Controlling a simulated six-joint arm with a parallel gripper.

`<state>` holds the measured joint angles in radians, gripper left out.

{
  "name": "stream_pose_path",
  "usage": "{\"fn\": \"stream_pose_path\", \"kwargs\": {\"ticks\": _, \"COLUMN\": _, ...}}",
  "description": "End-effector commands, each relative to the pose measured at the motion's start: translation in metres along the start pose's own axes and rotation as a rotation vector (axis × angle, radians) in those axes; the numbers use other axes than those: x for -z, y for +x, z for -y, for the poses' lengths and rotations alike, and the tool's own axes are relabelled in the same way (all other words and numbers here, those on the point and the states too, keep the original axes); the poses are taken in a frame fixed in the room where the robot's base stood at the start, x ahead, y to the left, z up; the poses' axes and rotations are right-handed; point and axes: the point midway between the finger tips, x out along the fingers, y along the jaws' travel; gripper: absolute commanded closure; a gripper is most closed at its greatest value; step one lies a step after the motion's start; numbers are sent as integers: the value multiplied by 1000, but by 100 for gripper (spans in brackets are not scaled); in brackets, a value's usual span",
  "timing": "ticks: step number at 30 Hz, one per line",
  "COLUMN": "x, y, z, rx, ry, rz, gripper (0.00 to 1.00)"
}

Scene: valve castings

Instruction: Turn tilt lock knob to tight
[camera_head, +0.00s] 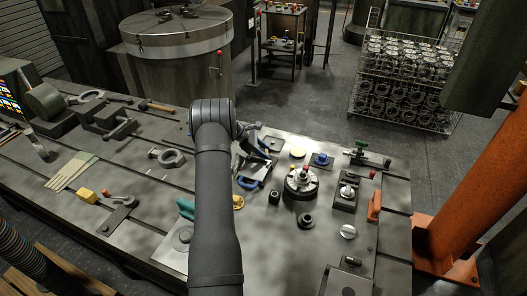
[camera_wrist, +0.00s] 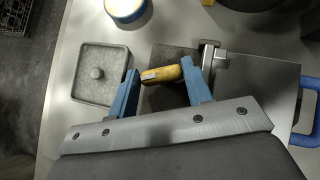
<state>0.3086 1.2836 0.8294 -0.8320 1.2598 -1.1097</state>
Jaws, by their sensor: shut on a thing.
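In the wrist view, a yellow elongated knob (camera_wrist: 168,74), which looks like the tilt lock knob, lies crosswise between the two blue fingers of my gripper (camera_wrist: 160,70). The fingers are shut on it, one at each end. The knob is above a dark plate (camera_wrist: 163,97), beside a grey metal block (camera_wrist: 240,72). Any mark for tight cannot be made out. In the head view, my gripper (camera_head: 249,158) is partly hidden by my forearm near the middle of the bench, and the knob cannot be made out there.
In the head view, a round valve casting (camera_head: 300,186) and several small fittings stand right of my arm on the bench (camera_head: 270,245).

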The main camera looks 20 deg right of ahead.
Motion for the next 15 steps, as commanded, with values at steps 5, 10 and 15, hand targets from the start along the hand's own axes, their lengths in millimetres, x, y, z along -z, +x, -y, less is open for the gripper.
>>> {"fn": "stream_pose_path", "kwargs": {"ticks": 5, "x": 0, "y": 2, "z": -4, "rx": 118, "ry": 123, "rz": 0, "gripper": 77}}
{"fn": "stream_pose_path", "kwargs": {"ticks": 10, "x": -1, "y": 2, "z": -5, "rx": 217, "ry": 223, "rz": 0, "gripper": 77}}
{"fn": "stream_pose_path", "kwargs": {"ticks": 15, "x": -1, "y": 2, "z": -6, "rx": 293, "ry": 299, "rz": 0, "gripper": 77}}
